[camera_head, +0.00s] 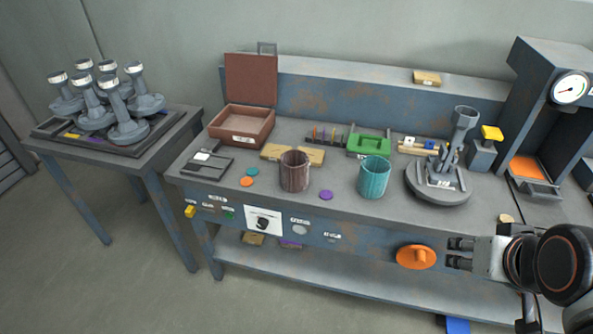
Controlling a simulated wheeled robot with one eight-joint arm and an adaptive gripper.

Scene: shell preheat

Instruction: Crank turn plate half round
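The orange crank (415,257) is a round disc with a stubby handle on the bench's front face, at the lower right of the middle. The grey round turn plate (425,196) lies on the bench top above it and carries an upright grey metal piece (464,130) with a flared top. My gripper (451,253) comes in from the right at about the crank's height. Its two dark fingers point left with a gap between them, nothing held. In the picture they end just right of the crank; whether they touch it I cannot tell.
The bench top holds a brown cup (295,172), a teal cup (374,178), an open brown box (242,128) and a green tray (369,143). A gauge press (552,95) stands at the right. A side table (165,145) at left bears several grey metal pieces.

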